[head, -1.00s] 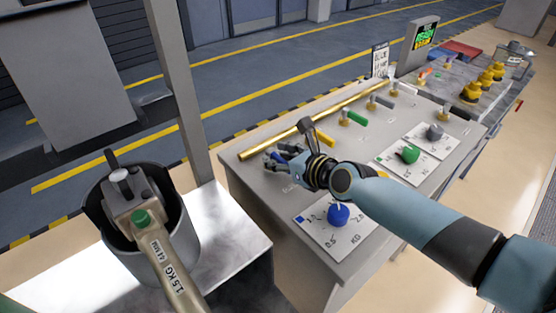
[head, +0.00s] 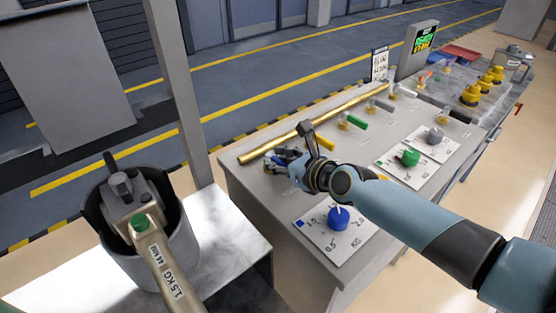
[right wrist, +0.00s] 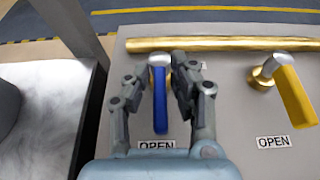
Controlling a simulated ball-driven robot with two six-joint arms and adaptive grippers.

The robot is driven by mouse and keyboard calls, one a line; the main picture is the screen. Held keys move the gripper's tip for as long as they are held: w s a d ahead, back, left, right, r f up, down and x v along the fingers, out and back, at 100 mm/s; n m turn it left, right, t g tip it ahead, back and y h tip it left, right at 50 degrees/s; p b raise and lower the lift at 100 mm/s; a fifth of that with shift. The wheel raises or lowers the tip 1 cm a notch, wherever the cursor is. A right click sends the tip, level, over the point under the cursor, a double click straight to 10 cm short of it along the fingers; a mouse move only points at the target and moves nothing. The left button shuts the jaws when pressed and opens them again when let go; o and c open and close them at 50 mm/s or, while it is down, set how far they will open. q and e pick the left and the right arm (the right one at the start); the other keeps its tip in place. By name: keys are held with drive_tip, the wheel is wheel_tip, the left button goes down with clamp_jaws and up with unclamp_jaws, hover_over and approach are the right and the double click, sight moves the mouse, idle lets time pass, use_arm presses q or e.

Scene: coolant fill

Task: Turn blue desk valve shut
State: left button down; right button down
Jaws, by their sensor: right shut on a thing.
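The blue desk valve handle (right wrist: 160,105) shows in the right wrist view. It points toward the near side, its end just above an OPEN label (right wrist: 157,146), with its base by the brass pipe (right wrist: 220,44). My right gripper (right wrist: 162,85) is shut on this handle, one finger on each side. In the head view my right gripper (head: 283,163) is at the left end of the grey desk (head: 270,207) and mostly hides the blue valve. My left gripper is not in view.
A yellow valve handle (right wrist: 296,97) is close to the right of the blue one. A blue dial (head: 338,218) sits on a white plate in front.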

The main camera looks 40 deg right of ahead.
drive_tip(key=n+y+b, duration=0.2)
drive_tip(key=b, duration=0.2)
drive_tip(key=d+n+g+y+b, duration=0.1)
drive_tip(key=n+y+b, duration=0.1)
drive_tip(key=b, duration=0.2)
drive_tip(key=n+g+y+b, duration=0.1)
drive_tip(key=y+b, duration=0.1)
drive_tip(key=b, duration=0.2)
drive_tip(key=shift+w+d+f+n, duration=0.25)
drive_tip(key=shift+n, duration=0.15)
drive_tip(key=shift+w+d+r+n+g+y+b, duration=0.1)
drive_tip(key=shift+d+n+g+y+b, duration=0.05)
drive_tip(key=shift+n+g+y+b, duration=0.55)
drive_tip(key=shift+w+d+r+n+g+y+b, duration=0.1)
drive_tip(key=shift+n+g+y+b, duration=0.45)
drive_tip(key=shift+n+y, duration=0.25)
drive_tip(key=c, duration=1.3)
unclamp_jaws()
drive_tip(key=shift+c, duration=0.2)
drive_tip(key=shift+s+d+r, duration=0.1)
drive_tip(key=shift+d, duration=0.1)
drive_tip(key=v, duration=1.1)
drive_tip(key=shift+d+r, duration=0.1)
drive_tip(key=shift+d, duration=0.05)
